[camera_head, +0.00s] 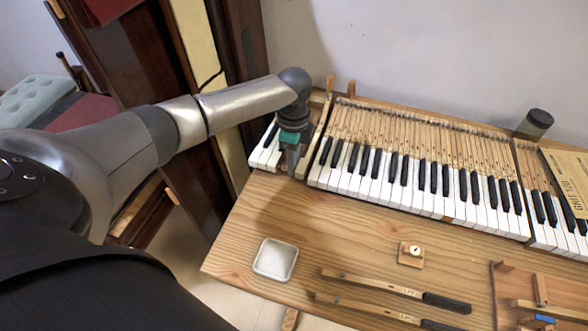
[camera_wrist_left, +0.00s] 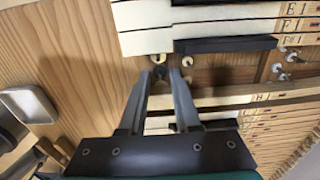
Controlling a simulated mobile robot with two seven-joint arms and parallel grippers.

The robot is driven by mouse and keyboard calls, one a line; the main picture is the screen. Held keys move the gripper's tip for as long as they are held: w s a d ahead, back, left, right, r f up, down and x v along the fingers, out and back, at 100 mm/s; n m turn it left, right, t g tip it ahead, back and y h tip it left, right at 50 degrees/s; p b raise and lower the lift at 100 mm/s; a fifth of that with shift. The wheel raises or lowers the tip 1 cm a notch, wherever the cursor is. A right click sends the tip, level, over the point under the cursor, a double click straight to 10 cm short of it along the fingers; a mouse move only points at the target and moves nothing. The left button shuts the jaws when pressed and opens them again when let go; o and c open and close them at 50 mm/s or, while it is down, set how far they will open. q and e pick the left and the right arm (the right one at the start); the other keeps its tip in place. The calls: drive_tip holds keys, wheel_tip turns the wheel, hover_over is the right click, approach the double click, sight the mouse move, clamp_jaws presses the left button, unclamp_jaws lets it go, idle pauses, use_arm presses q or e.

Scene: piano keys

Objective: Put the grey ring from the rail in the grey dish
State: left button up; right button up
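The grey dish (camera_head: 275,260) is a small pale square dish on the table's left part. It also shows at the left edge of the left wrist view (camera_wrist_left: 28,104). My left gripper (camera_head: 291,172) points down at the gap in the keys near the keyboard's left end. In the left wrist view its fingers (camera_wrist_left: 162,74) are apart. A small dark grey ring (camera_wrist_left: 159,72) shows at the rail between the fingertips, close to the left one. I cannot tell whether a finger touches it. My right gripper is not in view.
Pale washers on pins (camera_wrist_left: 187,62) sit close beside the fingertips. Black and white keys (camera_head: 420,190) flank the gap. Loose keys (camera_head: 390,290), a small wooden block (camera_head: 411,254) and a wooden tray (camera_head: 510,290) lie on the table. The wood around the dish is clear.

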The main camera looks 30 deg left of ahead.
use_arm(q)
drive_tip(key=shift+f, duration=0.4)
drive_tip(key=shift+c, duration=0.3)
drive_tip(key=shift+c, duration=1.3)
